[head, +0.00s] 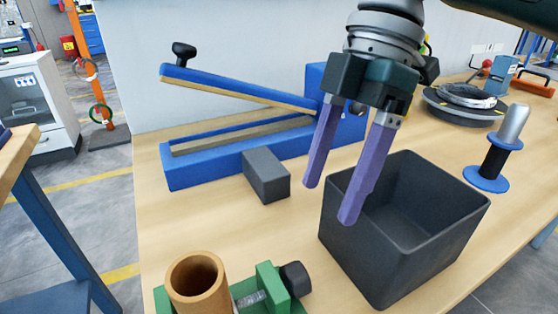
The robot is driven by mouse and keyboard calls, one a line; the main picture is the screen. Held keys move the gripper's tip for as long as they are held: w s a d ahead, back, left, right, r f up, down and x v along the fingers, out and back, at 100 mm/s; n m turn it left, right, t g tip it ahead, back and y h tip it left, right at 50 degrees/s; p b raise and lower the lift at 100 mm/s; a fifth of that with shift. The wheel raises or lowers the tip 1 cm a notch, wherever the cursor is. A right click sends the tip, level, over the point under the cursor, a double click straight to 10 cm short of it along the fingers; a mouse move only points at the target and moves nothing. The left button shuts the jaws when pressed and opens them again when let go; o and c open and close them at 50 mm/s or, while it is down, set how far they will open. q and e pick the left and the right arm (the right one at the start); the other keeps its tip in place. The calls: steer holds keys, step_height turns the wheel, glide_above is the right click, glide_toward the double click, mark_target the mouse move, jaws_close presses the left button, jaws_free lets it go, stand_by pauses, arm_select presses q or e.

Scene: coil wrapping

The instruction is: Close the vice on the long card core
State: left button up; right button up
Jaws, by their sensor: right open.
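The long card core (195,283) is a brown open tube standing upright at the bottom of the head view, partly cut off by the frame edge. The green vice (268,281) is beside it on the right, with a metal screw and a dark round knob (295,279). I cannot tell whether its jaws touch the core. My right gripper (329,203) is open and empty, its two purple fingers pointing down above the table, behind and to the right of the vice, near the black bin's left rim. My left gripper is not in view.
A black open bin (455,235) stands right of the vice. A grey block (266,175) lies before a blue hinged-arm device (215,163), its arm raised. A blue-based spindle (490,178) and a turntable with a coil (465,98) stand at right.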

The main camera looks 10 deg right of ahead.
mark_target(301, 269)
arm_select(q)
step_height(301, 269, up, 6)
steer(key=p, duration=0.4)
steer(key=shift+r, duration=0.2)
arm_select(e)
steer(key=shift+n+t+y, duration=0.4)
steer(key=shift+t+y, duration=0.1)
steer(key=shift+t, duration=0.4)
steer(key=s+a+f, duration=0.1)
steer(key=f, duration=0.1)
steer(key=s+a+f, duration=0.1)
steer(key=s+f, duration=0.1)
steer(key=f, duration=0.1)
steer(key=s+a+f, duration=0.1)
steer(key=a+f, duration=0.1)
steer(key=f, duration=0.1)
steer(key=shift+s+f, duration=0.15)
steer(key=shift+s, duration=0.15)
steer(key=shift+c, duration=0.4)
